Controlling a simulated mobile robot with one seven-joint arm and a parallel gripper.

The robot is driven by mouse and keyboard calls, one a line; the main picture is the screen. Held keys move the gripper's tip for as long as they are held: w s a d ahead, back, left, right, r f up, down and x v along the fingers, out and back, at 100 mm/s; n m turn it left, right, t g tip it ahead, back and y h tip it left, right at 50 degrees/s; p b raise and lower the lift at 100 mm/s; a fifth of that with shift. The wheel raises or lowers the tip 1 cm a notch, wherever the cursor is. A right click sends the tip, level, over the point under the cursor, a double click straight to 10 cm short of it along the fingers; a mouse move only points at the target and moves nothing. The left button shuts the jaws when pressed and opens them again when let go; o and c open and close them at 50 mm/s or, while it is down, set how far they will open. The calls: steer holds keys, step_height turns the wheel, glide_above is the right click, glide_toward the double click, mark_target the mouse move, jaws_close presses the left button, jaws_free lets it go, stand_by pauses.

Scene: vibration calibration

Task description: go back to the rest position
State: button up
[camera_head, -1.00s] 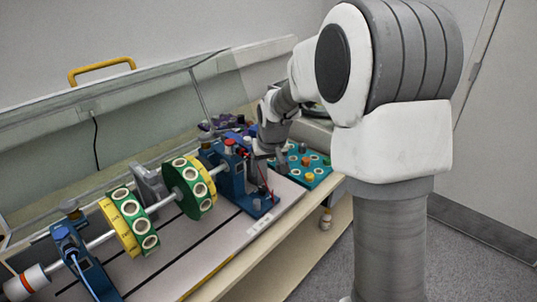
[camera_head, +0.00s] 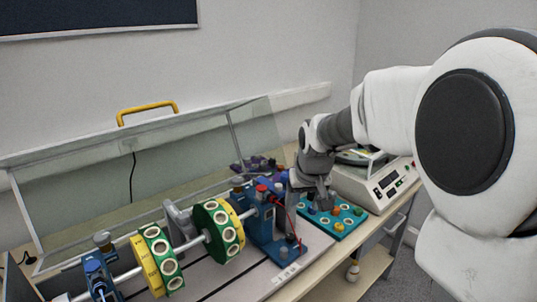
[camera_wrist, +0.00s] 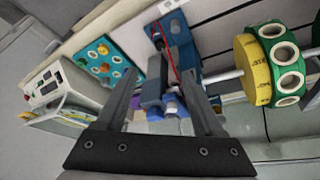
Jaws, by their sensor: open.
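My gripper (camera_wrist: 165,100) is open in the wrist view, its two grey fingers spread apart. Nothing is visibly held between them; the blue bearing stand (camera_wrist: 184,48) shows beyond and between the fingers. In the head view my gripper (camera_head: 318,200) hangs beside the blue stand (camera_head: 268,225), near the teal tray (camera_head: 350,222). My arm partly hides the stand and tray there, and the fingertips are hard to make out.
A shaft (camera_head: 190,246) carries two green and yellow discs (camera_head: 222,230). The teal tray holds several coloured pieces. A white device with a display (camera_head: 378,184) stands behind it. A raised clear cover (camera_head: 80,185) with a yellow handle (camera_head: 147,110) is at the back.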

steer(key=s+r+p, duration=0.1)
steer(key=s+r, duration=0.2)
steer(key=s, duration=0.5)
steer(key=s+r+p, duration=0.1)
steer(key=s+r, duration=0.2)
steer(key=s, duration=0.6)
steer(key=s+d+r+t+p, duration=0.1)
steer(key=s+r, duration=0.2)
steer(key=s, duration=0.5)
steer(key=shift+s+r, duration=0.2)
steer(key=shift+s, duration=0.15)
steer(key=shift+s+f, duration=0.1)
steer(key=shift+s, duration=0.2)
steer(key=c, duration=0.3)
steer(key=shift+s, duration=0.1)
